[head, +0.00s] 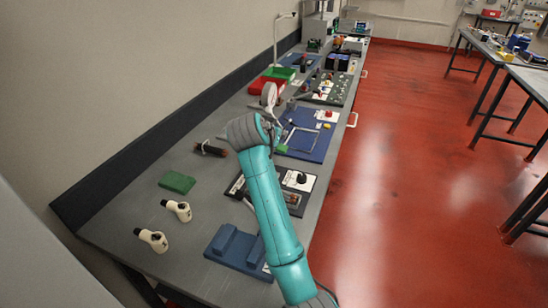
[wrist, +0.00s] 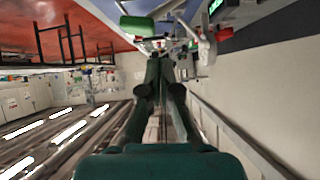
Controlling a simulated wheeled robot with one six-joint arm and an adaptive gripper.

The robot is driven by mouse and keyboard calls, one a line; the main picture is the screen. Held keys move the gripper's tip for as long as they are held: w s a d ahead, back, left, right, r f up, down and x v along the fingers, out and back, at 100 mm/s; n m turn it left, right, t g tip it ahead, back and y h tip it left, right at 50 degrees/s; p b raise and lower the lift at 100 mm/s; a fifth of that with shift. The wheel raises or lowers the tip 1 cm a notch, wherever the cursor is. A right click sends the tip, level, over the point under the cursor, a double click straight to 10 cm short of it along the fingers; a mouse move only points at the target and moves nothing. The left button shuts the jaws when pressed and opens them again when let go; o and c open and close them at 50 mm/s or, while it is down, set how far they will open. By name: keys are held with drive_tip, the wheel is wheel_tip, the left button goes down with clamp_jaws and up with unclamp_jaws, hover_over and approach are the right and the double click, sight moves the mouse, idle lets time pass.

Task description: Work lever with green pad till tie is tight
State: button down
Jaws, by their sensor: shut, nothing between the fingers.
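My gripper (wrist: 158,54) is shut and empty in the wrist view, its two dark fingers together at the tips. A green pad (wrist: 137,27) shows just beyond the fingertips, a little to the left; I cannot tell whether they touch it. In the head view a small green piece (head: 281,148) lies at the near-left edge of a blue mat (head: 314,146); it may be the same pad. A thin pale bent bar (head: 301,133) is on that mat. The tie cannot be made out. In the head view my gripper is not clear beyond my arm.
Red (head: 259,86) and green (head: 281,73) bins stand behind my wrist on the long bench. Two cream handheld tools (head: 151,240), a green block (head: 177,182) and a blue stand (head: 237,250) are nearer. The red floor (head: 415,180) to the right is clear.

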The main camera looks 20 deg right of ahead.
drive_tip(key=s+a+r+n+g+h, duration=0.1)
drive_tip(key=a+h, duration=0.1)
drive_tip(key=a, duration=0.3)
drive_tip(key=s+a+r+n+g+h, duration=0.1)
drive_tip(key=s+a+r+n, duration=0.1)
drive_tip(key=a, duration=0.4)
drive_tip(key=shift+r+n+h, duration=0.25)
drive_tip(key=shift+n+h, duration=0.05)
drive_tip(key=shift+h, duration=0.1)
drive_tip(key=shift+s, duration=0.1)
drive_tip(key=s+f+x, duration=0.2)
drive_tip(key=x, duration=1)
drive_tip(key=shift+w+d+f, duration=0.2)
drive_tip(key=shift+d+f, duration=0.05)
drive_tip(key=shift+f, duration=0.05)
